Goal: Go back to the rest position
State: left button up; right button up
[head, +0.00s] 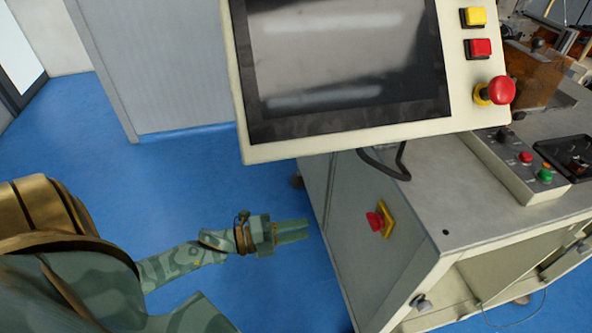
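My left gripper (293,231) is in the head view, at the end of my green camouflage arm that comes in from the lower left. It points right, toward the side of the grey machine cabinet (378,277). A gap of blue floor shows between its fingertips and the cabinet. The fingers look close together, with nothing visible held in them, but whether they are fully shut is too small to tell. My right gripper is not in this view.
A control panel (343,141) with a dark screen (345,58) and a red emergency knob (501,90) hangs over the cabinet. A red and yellow switch (376,221) sits on the cabinet side. A small button box (520,171) stands on top. Blue floor (190,190) is clear at left.

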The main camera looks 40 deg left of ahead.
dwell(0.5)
pick_arm(q)
jog(key=s+a+f+n+g+y, duration=0.1)
jog(key=s+a+f+n+y, duration=0.1)
jog(key=a+f+n+y, duration=0.4)
jog(key=s+a+f+n+g+y, duration=0.1)
jog(key=a+f+n+y, duration=0.15)
jog(key=f+n, duration=0.45)
jog(key=s+a+f+n+g+y, duration=0.2)
jog(key=s+f+n+g+y, duration=0.15)
jog(key=s+f, duration=0.85)
jog(key=s+d+f+n+g, duration=0.25)
jog(key=s+f, duration=0.25)
jog(key=s, duration=0.4)
jog(key=s+d+f+n+g, duration=0.2)
jog(key=s+f+g, duration=0.2)
jog(key=s+f, duration=0.3)
jog(key=s+d+n+g+h, duration=0.1)
jog(key=s+d+g, duration=0.1)
jog(key=s+d, duration=0.6)
jog(key=s, duration=0.2)
jog(key=shift+s+f, duration=0.15)
jog(key=shift+s, duration=0.15)
